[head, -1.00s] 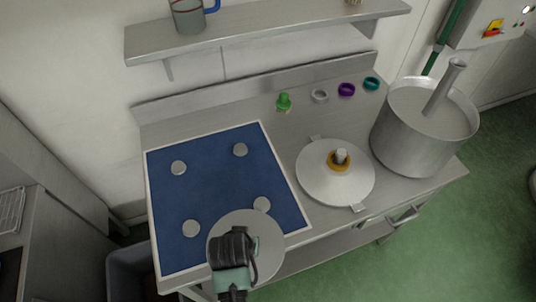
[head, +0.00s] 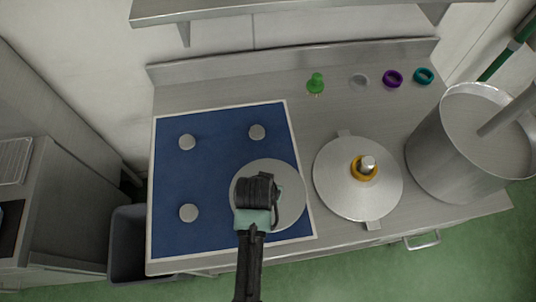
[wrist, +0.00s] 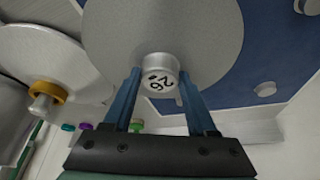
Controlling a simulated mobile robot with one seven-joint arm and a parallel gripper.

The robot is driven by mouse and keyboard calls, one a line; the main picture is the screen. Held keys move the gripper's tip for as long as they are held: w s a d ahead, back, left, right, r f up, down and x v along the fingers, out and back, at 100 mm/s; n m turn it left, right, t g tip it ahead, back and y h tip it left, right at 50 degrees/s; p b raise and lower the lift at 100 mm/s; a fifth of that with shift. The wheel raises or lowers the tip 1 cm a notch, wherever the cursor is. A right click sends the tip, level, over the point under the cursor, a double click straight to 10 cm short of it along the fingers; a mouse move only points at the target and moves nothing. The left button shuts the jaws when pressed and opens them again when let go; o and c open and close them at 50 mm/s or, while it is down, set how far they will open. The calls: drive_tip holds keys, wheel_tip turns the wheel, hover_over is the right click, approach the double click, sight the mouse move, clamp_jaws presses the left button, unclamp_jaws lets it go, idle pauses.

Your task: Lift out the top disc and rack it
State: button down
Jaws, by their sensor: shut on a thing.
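My gripper (head: 266,192) is shut on the knob (wrist: 160,78) of a flat grey disc (head: 292,197). The knob carries dark digits, and the blue fingers stand on both sides of it in the wrist view. The disc is over the right front part of a blue white-edged mat (head: 222,175); I cannot tell whether it touches anything below. Three short grey round pegs show on the mat, one of them at back left (head: 187,142). To the right lies a pale round disc-like piece (head: 340,190) with a central post and an orange ring (head: 364,168).
A large metal pot (head: 430,150) with a thick tube in it stands at the right. A green knobbed piece (head: 316,83) and grey, purple (head: 392,78) and teal (head: 423,76) rings sit along the back. A shelf (head: 280,8) hangs above. A grey bin (head: 128,243) is at the left.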

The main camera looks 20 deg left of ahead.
drive_tip(key=shift+w+f+b, duration=0.1)
drive_tip(key=shift+f+b, duration=2.5)
drive_tip(key=shift+f, duration=0.25)
drive_tip(key=shift+f+b, duration=0.3)
drive_tip(key=shift+f, duration=0.2)
drive_tip(key=shift+c, duration=0.6)
unclamp_jaws()
drive_tip(key=shift+f, duration=0.1)
drive_tip(key=v, duration=1.3)
